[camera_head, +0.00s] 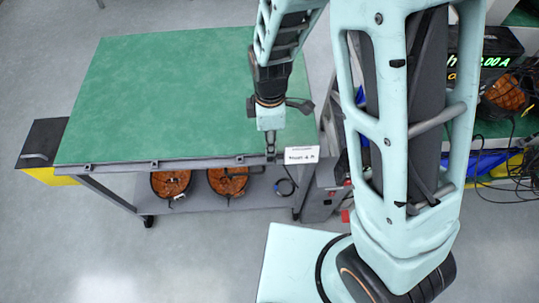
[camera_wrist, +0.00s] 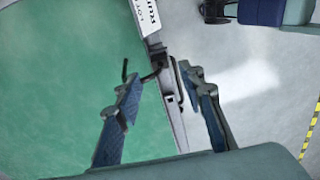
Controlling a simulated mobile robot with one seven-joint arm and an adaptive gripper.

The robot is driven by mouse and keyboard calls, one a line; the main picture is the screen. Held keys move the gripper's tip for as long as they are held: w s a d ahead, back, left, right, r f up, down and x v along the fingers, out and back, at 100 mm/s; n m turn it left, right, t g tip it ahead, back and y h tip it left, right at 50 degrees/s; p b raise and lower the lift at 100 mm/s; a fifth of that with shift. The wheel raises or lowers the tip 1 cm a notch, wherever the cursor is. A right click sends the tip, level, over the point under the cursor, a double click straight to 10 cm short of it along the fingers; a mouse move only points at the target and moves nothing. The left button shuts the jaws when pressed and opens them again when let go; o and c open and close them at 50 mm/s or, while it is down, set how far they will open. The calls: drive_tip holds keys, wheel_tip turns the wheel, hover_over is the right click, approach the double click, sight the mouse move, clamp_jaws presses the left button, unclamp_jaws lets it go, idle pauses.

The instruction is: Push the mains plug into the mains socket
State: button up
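My gripper (camera_head: 271,148) points down at the front right edge of the green-topped table (camera_head: 190,90). In the wrist view its two fingers (camera_wrist: 166,92) stand apart with a clear gap, and I see nothing held between them. I cannot tell whether either is the mains plug or part of a fixture. I cannot make out the mains socket in either view.
A white label (camera_head: 301,155) stands at the table's front right corner. A rack (camera_head: 500,130) with a lit display and loose black cables stands at the right. The tabletop is clear.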

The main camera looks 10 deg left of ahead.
wheel_tip(320, 180, down, 8)
drive_tip(key=b, duration=0.5)
drive_tip(key=shift+r+b, duration=0.2)
drive_tip(key=shift+b, duration=0.15)
drive_tip(key=shift+c, duration=0.6)
idle(0.3)
clamp_jaws()
drive_tip(key=shift+r, duration=0.2)
drive_tip(key=shift+r+p, duration=2)
drive_tip(key=shift+r, duration=0.9)
